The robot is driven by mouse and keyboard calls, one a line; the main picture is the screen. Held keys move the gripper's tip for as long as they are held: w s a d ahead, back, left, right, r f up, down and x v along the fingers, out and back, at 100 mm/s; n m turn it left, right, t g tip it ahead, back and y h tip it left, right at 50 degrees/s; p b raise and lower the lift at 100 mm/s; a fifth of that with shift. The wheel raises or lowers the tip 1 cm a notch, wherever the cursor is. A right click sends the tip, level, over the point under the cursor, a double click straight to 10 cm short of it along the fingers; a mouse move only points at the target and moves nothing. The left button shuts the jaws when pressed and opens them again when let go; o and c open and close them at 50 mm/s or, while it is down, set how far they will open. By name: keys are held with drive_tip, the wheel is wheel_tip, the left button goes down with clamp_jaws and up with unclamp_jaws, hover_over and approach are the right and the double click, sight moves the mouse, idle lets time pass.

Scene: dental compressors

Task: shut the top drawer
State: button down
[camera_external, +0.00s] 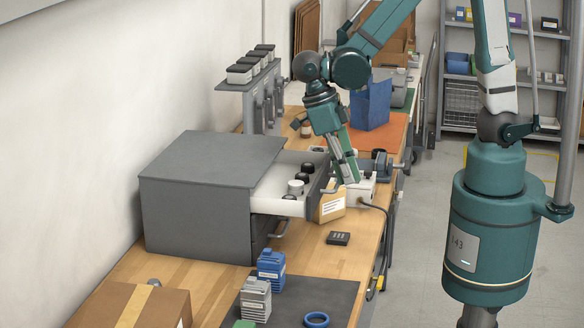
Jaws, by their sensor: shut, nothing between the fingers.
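The top drawer (277,206) stands pulled out to the right from the grey drawer cabinet (197,202) on the workbench. It holds several dark round items and a pale cylinder (296,187). A lower drawer front with its handle shows beneath it. My gripper (350,178) is shut and empty, pointing down just to the right of the top drawer's front. The picture does not make clear whether it touches the drawer front.
A tan box (331,206) and a white device with a cable (361,190) sit close by my gripper. A small black box (339,238) lies on the bench. Blue and grey blocks, a dark mat and a cardboard box (130,306) are in front. A blue container (371,104) stands behind.

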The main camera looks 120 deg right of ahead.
drive_tip(key=b, duration=0.3)
hover_over(305, 189)
drive_tip(key=w+d, duration=0.1)
drive_tip(key=w, duration=0.1)
drive_tip(key=shift+s+d, duration=0.15)
drive_tip(key=shift+s, duration=0.05)
drive_tip(key=shift+w+d, duration=0.5)
drive_tip(key=shift+d, duration=0.05)
drive_tip(key=shift+r, duration=0.1)
drive_tip(key=shift+s+a+r+p, duration=0.15)
drive_tip(key=shift+s+a+r, duration=0.05)
drive_tip(key=shift+s+a, duration=0.45)
drive_tip(key=shift+s+a+r+p, duration=0.15)
drive_tip(key=shift+s+a, duration=0.5)
drive_tip(key=v, duration=0.9)
drive_tip(key=shift+r, duration=0.5)
drive_tip(key=shift+s+a, duration=0.15)
drive_tip(key=shift+a, duration=0.1)
